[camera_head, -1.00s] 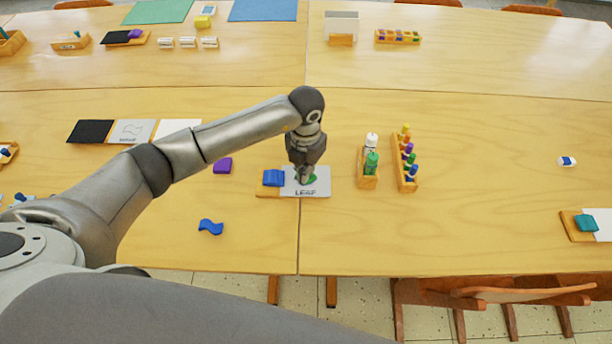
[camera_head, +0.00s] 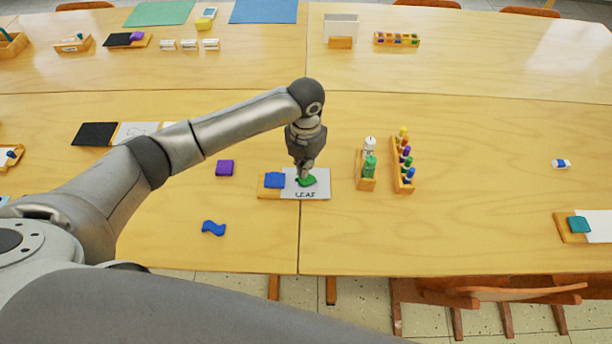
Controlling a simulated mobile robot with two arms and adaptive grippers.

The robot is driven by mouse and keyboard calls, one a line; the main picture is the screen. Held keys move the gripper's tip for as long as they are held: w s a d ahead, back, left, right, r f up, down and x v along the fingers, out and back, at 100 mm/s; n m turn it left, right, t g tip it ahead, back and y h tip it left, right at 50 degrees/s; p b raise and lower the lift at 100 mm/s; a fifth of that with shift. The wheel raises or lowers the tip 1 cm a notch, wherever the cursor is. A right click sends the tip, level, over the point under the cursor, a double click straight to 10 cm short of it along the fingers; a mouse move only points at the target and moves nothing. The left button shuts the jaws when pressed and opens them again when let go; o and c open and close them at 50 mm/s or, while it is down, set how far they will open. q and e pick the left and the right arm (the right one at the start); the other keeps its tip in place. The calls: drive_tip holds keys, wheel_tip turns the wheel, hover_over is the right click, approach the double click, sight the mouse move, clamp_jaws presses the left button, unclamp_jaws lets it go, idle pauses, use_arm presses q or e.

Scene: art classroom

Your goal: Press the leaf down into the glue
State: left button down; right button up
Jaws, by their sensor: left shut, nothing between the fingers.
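The green leaf (camera_head: 309,182) lies on the white card (camera_head: 321,190) marked "LEAF", in the middle of the table. My left gripper (camera_head: 305,177) is shut and empty. It points down with its fingertips at the leaf's upper left part and hides some of it. Whether the fingertips touch the leaf is too small to tell. No glue can be made out on the card. My right gripper is not in view.
A blue block (camera_head: 274,180) sits on the card's wooden holder. A rack with a green and a white bottle (camera_head: 369,165) and a rack of coloured pegs (camera_head: 403,160) stand to the right. A blue wavy piece (camera_head: 213,228) and a purple block (camera_head: 225,168) lie left.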

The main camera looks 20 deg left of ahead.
use_arm(q)
drive_tip(key=shift+r+p, duration=0.9)
drive_tip(key=shift+r, duration=0.7)
